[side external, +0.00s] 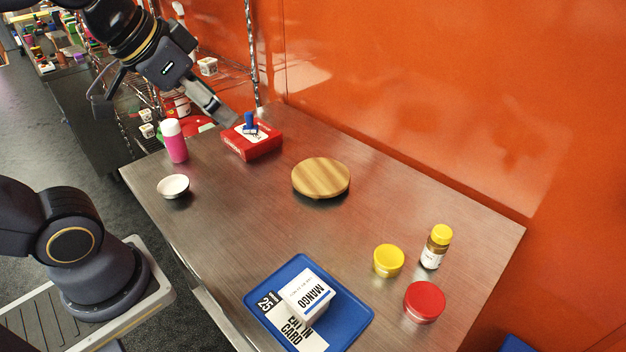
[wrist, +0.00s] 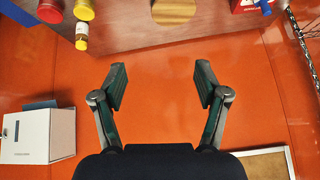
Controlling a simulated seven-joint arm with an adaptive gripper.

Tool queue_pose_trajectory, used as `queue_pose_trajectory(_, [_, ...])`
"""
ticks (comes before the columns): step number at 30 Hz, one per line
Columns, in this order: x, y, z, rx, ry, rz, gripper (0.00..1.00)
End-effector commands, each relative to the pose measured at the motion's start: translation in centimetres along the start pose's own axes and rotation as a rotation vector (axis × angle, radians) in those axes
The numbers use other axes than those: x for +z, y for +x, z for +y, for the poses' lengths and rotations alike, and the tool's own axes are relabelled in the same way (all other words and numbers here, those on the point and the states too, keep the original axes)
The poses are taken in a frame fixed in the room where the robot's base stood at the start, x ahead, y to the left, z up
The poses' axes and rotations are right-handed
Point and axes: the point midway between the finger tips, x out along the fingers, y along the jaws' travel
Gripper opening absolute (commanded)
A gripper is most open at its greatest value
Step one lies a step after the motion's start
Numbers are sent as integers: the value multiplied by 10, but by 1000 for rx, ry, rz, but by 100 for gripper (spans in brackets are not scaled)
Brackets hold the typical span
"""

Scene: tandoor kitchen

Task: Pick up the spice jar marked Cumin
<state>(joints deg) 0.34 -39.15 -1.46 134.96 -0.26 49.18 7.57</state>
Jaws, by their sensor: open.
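A small spice jar (side external: 436,248) with a yellow cap, brown contents and a white label stands upright near the right end of the metal table. Its label is too small to read, so I cannot confirm Cumin. It also shows at the upper left of the wrist view (wrist: 82,34). My gripper (side external: 168,110) is at the opposite, far-left end of the table, well away from the jar. In the wrist view my gripper (wrist: 161,84) is open, with nothing between its fingers and the orange wall beyond.
A yellow-lidded tub (side external: 388,261) and a red-lidded tub (side external: 425,301) stand close to the jar. A blue tray (side external: 345,335) holds a mango box and card. A round wooden board (side external: 321,177), red box (side external: 254,143), pink bottle (side external: 176,146) and white bowl (side external: 173,186) stand farther left.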

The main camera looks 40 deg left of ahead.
Motion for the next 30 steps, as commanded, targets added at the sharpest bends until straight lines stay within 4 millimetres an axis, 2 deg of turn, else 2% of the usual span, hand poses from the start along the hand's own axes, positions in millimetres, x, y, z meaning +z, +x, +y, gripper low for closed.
queue_pose_trajectory(1, [-28,2,5,10,58,12,73])
queue_pose_trajectory(4, [-79,14,23,42,179,27,73])
queue_pose_trajectory(6, [-112,29,42,75,263,30,73])
queue_pose_trajectory(9, [-153,62,78,139,372,25,73])
queue_pose_trajectory(13, [-184,116,135,240,487,-2,73])
queue_pose_trajectory(15, [-190,146,165,293,527,-25,73])
queue_pose_trajectory(17, [-187,169,187,332,549,-51,73])
queue_pose_trajectory(18, [-183,183,200,355,559,-71,73])
queue_pose_trajectory(21, [-169,209,223,395,577,-121,73])
queue_pose_trajectory(24, [-153,225,234,415,589,-163,73])
queue_pose_trajectory(30, [-139,254,247,421,596,-177,73])
